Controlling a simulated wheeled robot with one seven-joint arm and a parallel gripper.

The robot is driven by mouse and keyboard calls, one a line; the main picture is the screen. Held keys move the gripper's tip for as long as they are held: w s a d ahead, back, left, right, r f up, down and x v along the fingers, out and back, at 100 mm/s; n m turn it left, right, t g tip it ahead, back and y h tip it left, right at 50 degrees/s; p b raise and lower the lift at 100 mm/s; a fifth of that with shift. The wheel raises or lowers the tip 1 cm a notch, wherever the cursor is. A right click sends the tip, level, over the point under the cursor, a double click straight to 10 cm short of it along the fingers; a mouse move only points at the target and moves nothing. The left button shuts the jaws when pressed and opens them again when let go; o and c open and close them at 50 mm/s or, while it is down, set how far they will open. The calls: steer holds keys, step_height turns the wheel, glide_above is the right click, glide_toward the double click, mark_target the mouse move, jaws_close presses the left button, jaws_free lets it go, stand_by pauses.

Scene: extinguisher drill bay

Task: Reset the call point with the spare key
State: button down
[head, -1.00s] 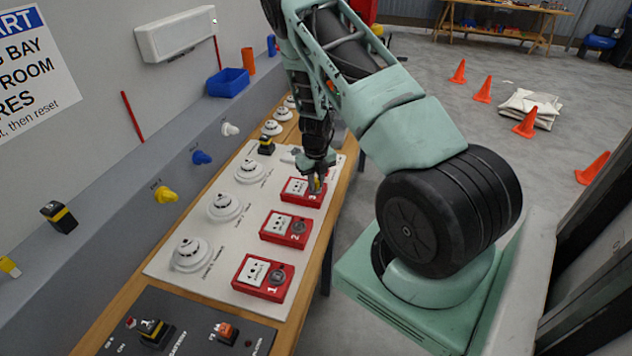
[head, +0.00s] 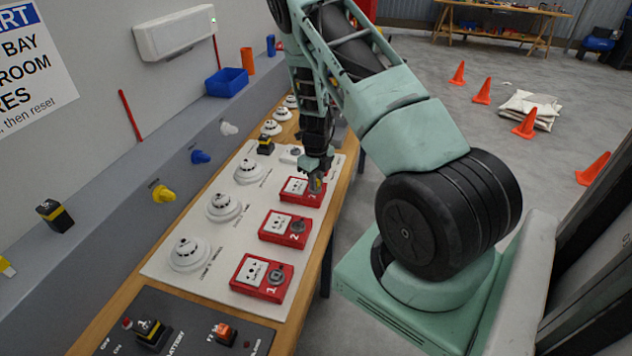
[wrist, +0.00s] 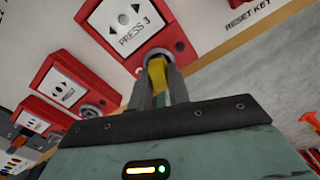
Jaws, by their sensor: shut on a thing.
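Call point 3 (head: 299,189) is a red box with a white "PRESS 3" face, on the pale board; it also shows in the wrist view (wrist: 128,22). My gripper (wrist: 158,92) is shut on the yellow spare key (wrist: 157,74). The key's far end is at the round grey lock of call point 3; the fingers hide how deep it sits. In the head view my gripper (head: 318,179) is over the right part of that box. Call point 2 (head: 275,224) and call point 1 (head: 248,270) stand nearer in the same row.
White detectors (head: 222,208) line the board's left side. A dark battery panel (head: 170,335) lies in front. A "RESET KEY" label (wrist: 247,17) is on the board right of call point 3. A blue bin (head: 227,82) sits on the wall ledge. Cones (head: 525,124) stand on the floor at right.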

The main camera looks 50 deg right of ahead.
stand_by(0.3)
steer(key=shift+n+b, duration=0.35)
steer(key=shift+n, duration=0.85)
steer(key=shift+r, duration=0.25)
steer(key=shift+r+p, duration=1.95)
steer(key=shift+r, duration=0.3)
